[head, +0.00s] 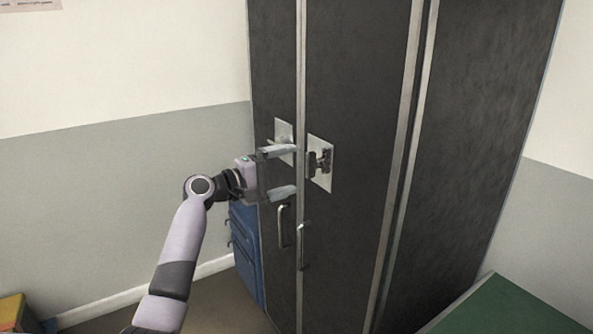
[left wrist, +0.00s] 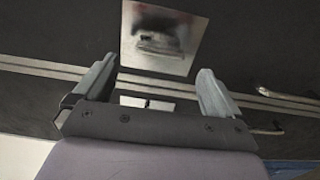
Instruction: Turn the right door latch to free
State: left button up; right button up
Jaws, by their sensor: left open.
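The right door latch (head: 320,163) is a dark fitting on a bright metal plate on the right door (head: 352,110) of a dark wardrobe. In the left wrist view the latch (left wrist: 157,40) shows blurred, beyond the fingertips. My left gripper (head: 294,169) is open and empty, in front of the door seam, just left of the latch and apart from it. Its two fingers (left wrist: 157,85) are spread wide with the latch plate beyond them. A second metal plate (head: 284,132) on the left door is partly hidden by the upper finger. My right gripper is not in view.
Two bar handles, left (head: 284,226) and right (head: 302,247), sit below the latch plates. A blue case (head: 245,255) stands at the wardrobe's left side. A green-topped surface (head: 515,308) is at the lower right. A yellow-and-red box (head: 14,312) lies at the lower left.

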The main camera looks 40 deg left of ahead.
pick_arm(q)
jog(key=v, duration=0.2)
jog(key=shift+s+a, duration=0.1)
jog(key=shift+s, duration=0.25)
jog(key=s+d+f+m+g+y, duration=0.1)
jog(key=s+d+f+m, duration=0.15)
jog(key=f, duration=0.55)
jog(key=s+d+f+m+g+y, duration=0.1)
jog(key=s+d+f+g+y, duration=0.15)
jog(key=f, duration=0.55)
jog(key=s+d+f+m+g+y, duration=0.1)
jog(key=s+d+f+m, duration=0.15)
jog(key=f, duration=0.55)
jog(key=s+d+f+m, duration=0.5)
jog(key=s+d, duration=0.2)
jog(key=s, duration=0.2)
jog(key=s+d+f+m+g, duration=0.1)
jog(key=s+d+f+m, duration=0.4)
jog(key=s+d, duration=0.3)
jog(key=shift+s+f, duration=0.8)
jog(key=shift+s, duration=0.4)
jog(key=shift+g, duration=0.35)
jog(key=shift+c, duration=0.3)
